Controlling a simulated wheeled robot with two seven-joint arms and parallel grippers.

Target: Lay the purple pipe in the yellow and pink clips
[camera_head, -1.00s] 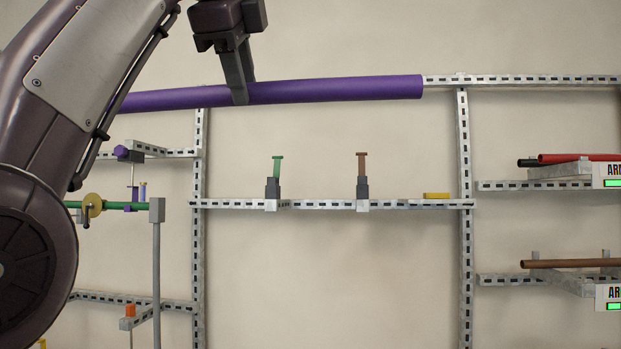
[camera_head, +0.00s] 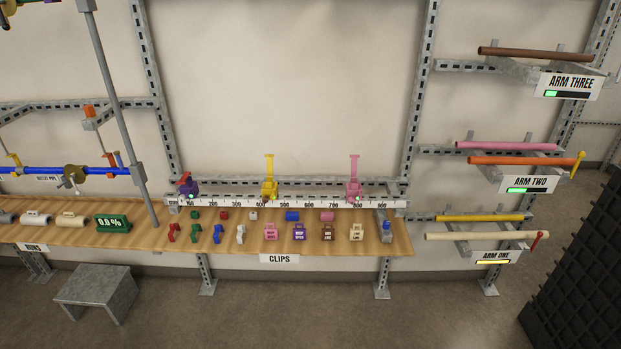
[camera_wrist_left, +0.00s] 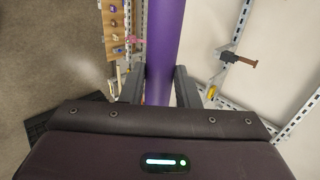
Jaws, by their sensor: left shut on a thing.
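The yellow clip (camera_head: 269,185) and the pink clip (camera_head: 354,185) stand upright and apart on the rail behind the clip bench in the head view. Both have their tall tops raised, and no pipe lies in either. The purple pipe (camera_wrist_left: 165,40) shows only in the left wrist view, running up the picture. My left gripper (camera_wrist_left: 158,88) is shut on it, a finger on each side. The pipe's ends are out of sight. A small pink part (camera_wrist_left: 138,41), perhaps the pink clip, shows left of the pipe. My right gripper is in neither view.
A ruler (camera_head: 310,203) runs along the back of the wooden bench (camera_head: 400,243), which holds several small loose clips. Pipe racks with coloured pipes (camera_head: 505,145) stand at the right. The wall above the clips is clear.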

